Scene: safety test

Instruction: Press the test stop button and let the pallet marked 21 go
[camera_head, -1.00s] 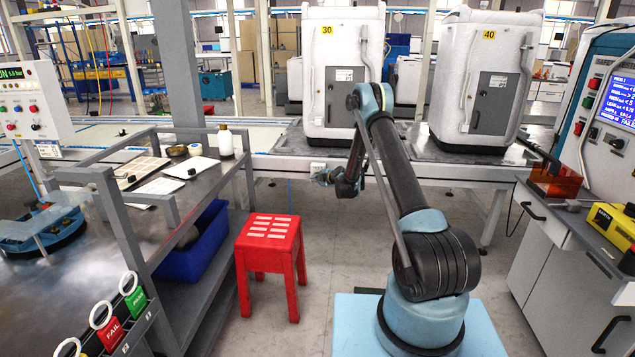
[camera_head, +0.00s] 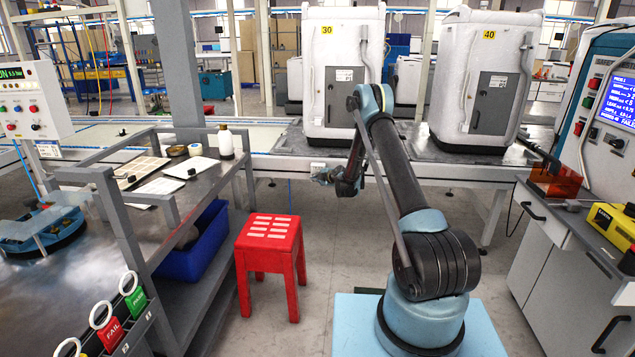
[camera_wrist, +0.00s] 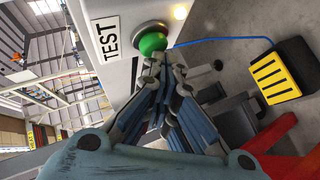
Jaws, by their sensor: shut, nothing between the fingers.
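In the wrist view a round green button (camera_wrist: 152,42) sits on a pale box (camera_wrist: 104,12) beside a label reading TEST (camera_wrist: 108,38). My gripper (camera_wrist: 154,66) is shut and empty, its fingertips right at the button's lower edge; I cannot tell whether they touch or press it. In the head view my gripper (camera_head: 328,176) is low at the conveyor's front edge. Two tall white units stand on dark pallets on the conveyor, one with a yellow tag 30 (camera_head: 327,30), the other with tag 40 (camera_head: 489,35). No mark 21 is readable.
A red stool (camera_head: 270,233) stands left of my arm. A grey workbench (camera_head: 190,163) is at left, a cabinet (camera_head: 560,262) at right. In the wrist view a blue cable (camera_wrist: 222,40) runs toward a yellow-and-black block (camera_wrist: 273,76). Bare floor lies between stool and arm.

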